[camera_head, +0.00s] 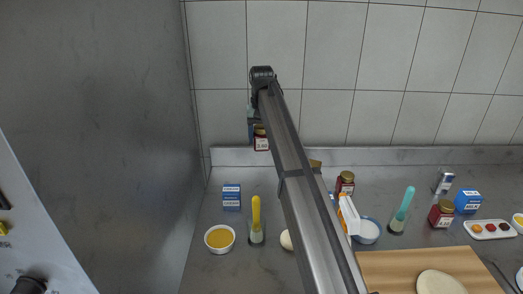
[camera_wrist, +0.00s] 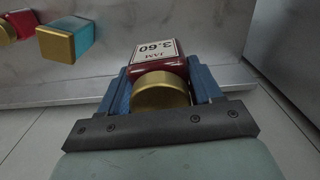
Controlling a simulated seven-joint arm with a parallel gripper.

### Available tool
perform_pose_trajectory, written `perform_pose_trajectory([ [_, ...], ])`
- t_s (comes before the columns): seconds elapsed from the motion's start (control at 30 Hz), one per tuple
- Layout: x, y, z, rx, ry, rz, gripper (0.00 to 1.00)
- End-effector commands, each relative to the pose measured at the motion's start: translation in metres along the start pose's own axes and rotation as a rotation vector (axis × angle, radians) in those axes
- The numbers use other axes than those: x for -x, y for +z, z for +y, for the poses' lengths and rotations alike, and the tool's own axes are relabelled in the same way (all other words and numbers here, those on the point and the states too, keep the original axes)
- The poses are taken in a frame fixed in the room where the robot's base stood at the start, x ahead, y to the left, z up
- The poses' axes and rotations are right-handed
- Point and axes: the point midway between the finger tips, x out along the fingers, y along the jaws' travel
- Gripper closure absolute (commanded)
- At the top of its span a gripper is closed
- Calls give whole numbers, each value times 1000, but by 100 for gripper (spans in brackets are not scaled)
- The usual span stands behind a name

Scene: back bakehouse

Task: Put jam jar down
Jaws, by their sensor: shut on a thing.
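The jam jar (camera_head: 261,144) has a dark red body, a white label and a gold lid. My gripper (camera_head: 259,132) is shut on it and holds it above the back of the grey counter, in front of the tiled wall. In the wrist view, the jar (camera_wrist: 160,66) sits between the two blue fingers of my gripper (camera_wrist: 161,76), its gold lid towards the camera. Its label reads JAM 3.60. Its base is hidden in the wrist view.
Two other red jars (camera_head: 345,183) (camera_head: 441,213) stand right of my arm. A blue box (camera_head: 232,197), a yellow-filled bowl (camera_head: 220,238) and a yellow-handled brush (camera_head: 256,215) stand left. A wooden board (camera_head: 385,265) lies front right.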

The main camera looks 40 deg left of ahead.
Motion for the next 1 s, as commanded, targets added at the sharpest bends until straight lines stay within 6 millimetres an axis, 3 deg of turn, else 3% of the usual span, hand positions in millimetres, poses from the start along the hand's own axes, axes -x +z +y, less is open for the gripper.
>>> perform_pose_trajectory([
  [0.2, 21, 0, 0, 0, 0, 0, 75],
  [0.37, 25, 0, 2, -2, 0, 0, 75],
  [0.47, 25, -2, 14, -15, 0, 0, 75],
  [0.57, 24, -4, 38, -41, 0, 0, 75],
  [0.67, 22, -7, 75, -81, 0, 0, 75],
  [1.0, 4, 2, 219, -236, 0, 0, 75],
])
